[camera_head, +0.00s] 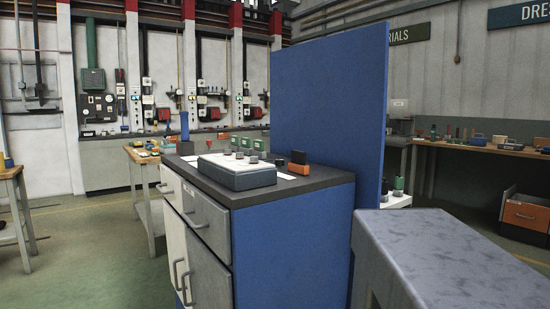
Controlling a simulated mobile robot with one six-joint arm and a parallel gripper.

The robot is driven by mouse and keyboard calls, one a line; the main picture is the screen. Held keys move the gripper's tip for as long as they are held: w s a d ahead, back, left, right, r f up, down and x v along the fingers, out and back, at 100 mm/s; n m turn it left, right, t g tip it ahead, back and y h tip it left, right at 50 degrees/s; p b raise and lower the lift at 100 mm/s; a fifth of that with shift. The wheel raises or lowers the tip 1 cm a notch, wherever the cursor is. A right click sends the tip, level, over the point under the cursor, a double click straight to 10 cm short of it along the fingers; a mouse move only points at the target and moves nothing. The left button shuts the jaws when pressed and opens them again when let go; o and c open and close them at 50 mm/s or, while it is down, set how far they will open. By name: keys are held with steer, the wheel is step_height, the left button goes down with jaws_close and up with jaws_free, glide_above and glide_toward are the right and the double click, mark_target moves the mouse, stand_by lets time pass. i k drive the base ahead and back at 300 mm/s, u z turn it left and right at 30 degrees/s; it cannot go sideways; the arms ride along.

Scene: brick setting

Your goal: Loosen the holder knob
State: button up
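A blue and grey cabinet (292,245) with a dark top (312,187) stands in the middle of the view. On its top lies a low grey-blue box (240,180) with a pale upper face. Several small dark round pieces and green pieces (236,142) sit at or behind its far edge. An orange and black block (299,163) is to its right. A blue upright piece (185,127) stands at the back left. I cannot tell which small piece is the holder knob. My gripper is not in view.
A tall blue panel (330,110) rises behind the cabinet. A grey slab-like surface (450,250) fills the lower right. Wooden benches stand at left (12,174) and at right (480,147). Open floor (90,270) lies left of the cabinet.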

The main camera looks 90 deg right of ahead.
mark_target(280, 163)
steer(key=u, duration=0.25)
steer(key=k, duration=1.6)
steer(key=z, duration=0.9)
steer(key=i, duration=0.6)
